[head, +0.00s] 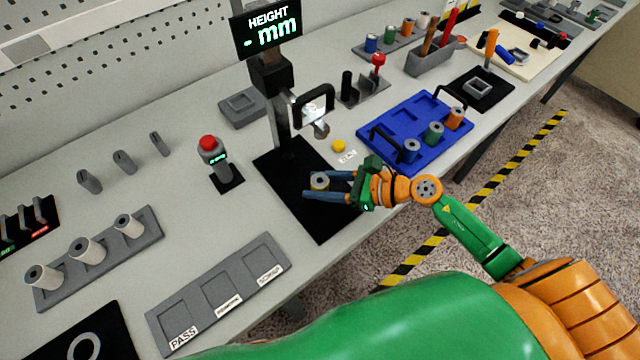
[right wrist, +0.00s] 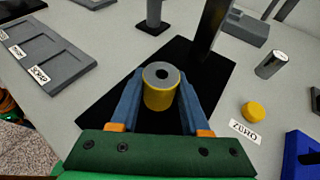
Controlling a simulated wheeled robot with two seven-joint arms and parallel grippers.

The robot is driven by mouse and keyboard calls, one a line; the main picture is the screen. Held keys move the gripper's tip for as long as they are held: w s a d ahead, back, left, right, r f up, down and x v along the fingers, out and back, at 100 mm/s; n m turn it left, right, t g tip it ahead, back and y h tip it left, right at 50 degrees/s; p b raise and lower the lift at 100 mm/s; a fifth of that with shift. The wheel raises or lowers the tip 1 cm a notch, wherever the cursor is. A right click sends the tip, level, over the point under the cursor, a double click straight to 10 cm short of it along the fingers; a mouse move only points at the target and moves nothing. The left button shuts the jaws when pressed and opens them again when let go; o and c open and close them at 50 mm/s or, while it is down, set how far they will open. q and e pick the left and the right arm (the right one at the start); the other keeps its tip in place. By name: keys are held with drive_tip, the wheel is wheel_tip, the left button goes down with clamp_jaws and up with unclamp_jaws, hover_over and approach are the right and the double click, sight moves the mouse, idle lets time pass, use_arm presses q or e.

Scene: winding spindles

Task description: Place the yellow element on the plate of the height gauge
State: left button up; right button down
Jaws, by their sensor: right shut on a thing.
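The yellow element (head: 320,182) is a spool with a grey end, a dark centre hole and a yellow band. It is between the blue fingers of my right gripper (head: 322,187), which is shut on it. The right wrist view shows the spool (right wrist: 159,95) upright between the fingertips, over the black plate (right wrist: 105,102). In the head view, the plate (head: 300,208) lies under the height gauge (head: 276,100). I cannot tell whether the spool touches the plate. The gauge display (head: 268,30) reads "- mm". My left gripper is not in view.
A yellow disc (head: 338,146) lies by the ZERO label, right of the plate. A blue tray (head: 400,115) with several spools is farther right. A red-button post (head: 212,155) stands left. A grey sorting tray (head: 220,292) lies at front left.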

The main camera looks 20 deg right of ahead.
drive_tip(key=shift+f, duration=0.7)
drive_tip(key=shift+f, duration=0.2)
drive_tip(key=shift+c, duration=1.9)
unclamp_jaws()
drive_tip(key=shift+r, duration=0.1)
